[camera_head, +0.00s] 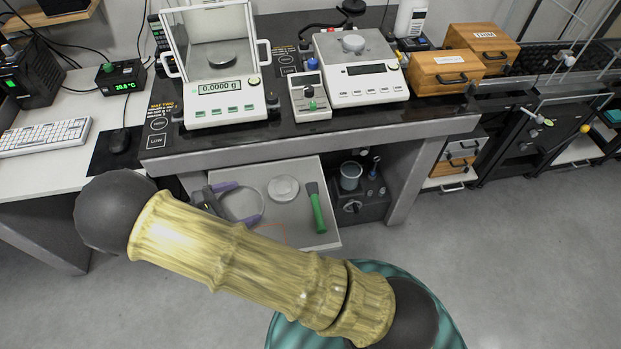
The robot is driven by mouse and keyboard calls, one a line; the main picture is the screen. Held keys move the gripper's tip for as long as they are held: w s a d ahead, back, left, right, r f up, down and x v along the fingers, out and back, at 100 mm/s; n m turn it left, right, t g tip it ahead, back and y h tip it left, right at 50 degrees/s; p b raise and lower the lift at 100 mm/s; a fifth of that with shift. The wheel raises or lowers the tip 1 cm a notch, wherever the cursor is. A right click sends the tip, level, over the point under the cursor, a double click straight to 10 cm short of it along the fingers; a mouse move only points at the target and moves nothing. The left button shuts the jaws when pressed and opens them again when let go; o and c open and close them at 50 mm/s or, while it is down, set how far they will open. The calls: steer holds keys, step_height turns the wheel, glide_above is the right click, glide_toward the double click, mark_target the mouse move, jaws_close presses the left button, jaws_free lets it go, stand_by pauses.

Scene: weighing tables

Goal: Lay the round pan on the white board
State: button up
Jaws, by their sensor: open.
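The white board (300,231) is the pale flat surface below the dark weighing table. A pale round pan (284,187) lies flat on it, towards its back. My gripper (251,201) is over the left part of the board, with its two purple fingers spread open and pointing right. The round pan is just to the right of the fingertips and appears apart from them. A thin curved line shows between the fingers; I cannot tell what it is. My yellow arm hides the front left part of the board.
A green-handled brush (318,212) lies right of the pan. A dark box with a cup (351,175) stands right of the board. Above are a shielded balance (222,105), a small meter (310,101), an open balance (361,80) and wooden boxes (446,72).

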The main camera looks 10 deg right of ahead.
steer(key=d+m+g, duration=0.1)
steer(key=d, duration=0.1)
steer(key=d+r+m+g+y, duration=0.1)
steer(key=d+m, duration=0.1)
steer(key=d+r+m+g+y, duration=0.1)
steer(key=d, duration=0.1)
steer(key=shift+d+r+g, duration=0.2)
steer(key=shift+g, duration=0.2)
steer(key=s+d+r+m+y, duration=0.4)
steer(key=d+r+m+y, duration=0.1)
steer(key=d+m, duration=0.3)
steer(key=s+d+r+m+t+y, duration=0.1)
steer(key=s+d+r+m+y, duration=0.3)
steer(key=d+r+m, duration=0.3)
steer(key=d+m+y, duration=0.1)
steer(key=m, duration=0.2)
steer(key=shift+d+r+m, duration=0.25)
steer(key=shift+d+m, duration=0.1)
steer(key=shift+m, duration=0.05)
